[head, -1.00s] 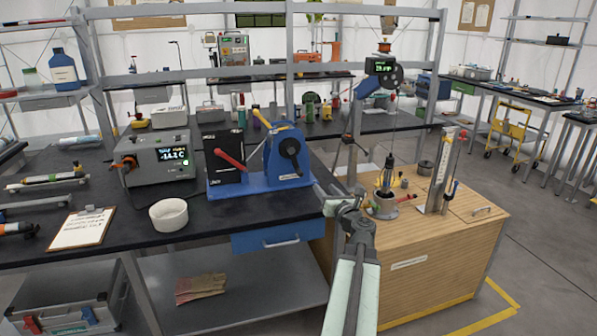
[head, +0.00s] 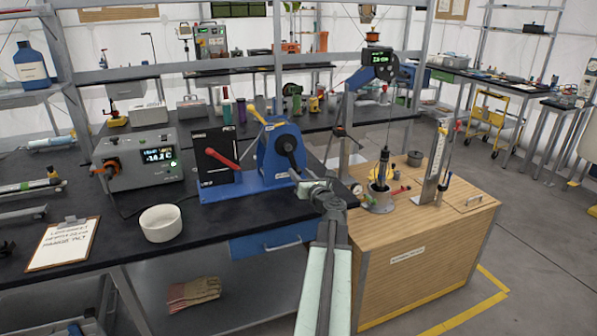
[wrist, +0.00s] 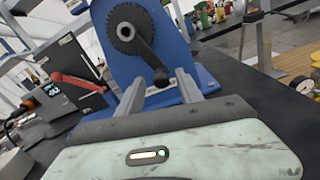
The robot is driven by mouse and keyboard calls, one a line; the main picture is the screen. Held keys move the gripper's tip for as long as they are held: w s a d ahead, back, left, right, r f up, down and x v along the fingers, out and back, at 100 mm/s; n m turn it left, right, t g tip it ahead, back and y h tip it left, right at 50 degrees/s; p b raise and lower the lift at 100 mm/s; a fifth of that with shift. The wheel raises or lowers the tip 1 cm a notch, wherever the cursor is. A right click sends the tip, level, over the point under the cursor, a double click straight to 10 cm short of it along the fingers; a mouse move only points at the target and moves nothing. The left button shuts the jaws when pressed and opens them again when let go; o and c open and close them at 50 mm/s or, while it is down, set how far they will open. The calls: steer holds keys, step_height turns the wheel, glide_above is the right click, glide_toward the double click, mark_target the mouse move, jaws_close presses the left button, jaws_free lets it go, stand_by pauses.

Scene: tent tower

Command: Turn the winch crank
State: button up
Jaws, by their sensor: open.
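The winch (head: 268,160) is a blue housing on a blue base at the bench's front edge. Its black crank (head: 289,146) is on the face toward the right. In the wrist view the crank (wrist: 146,52) runs from a toothed black hub down to a dark knob. My gripper (head: 303,184) is just below and to the right of the crank. In the wrist view my gripper (wrist: 160,78) has its fingers apart, with the crank's knob end appearing between the fingertips. Nothing is clasped. I cannot tell the remaining depth between fingertips and knob.
A black box with a red lever (head: 222,158) stands left of the winch, beside a grey display unit (head: 140,160). A white bowl (head: 160,223) and clipboard (head: 65,243) lie nearer. A wooden cabinet (head: 410,265) with a tall hoist stands right.

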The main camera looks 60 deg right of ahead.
steer(key=x, duration=0.3)
steer(key=shift+d, duration=0.1)
steer(key=shift+s, duration=0.1)
jaws_close()
stand_by(1.2)
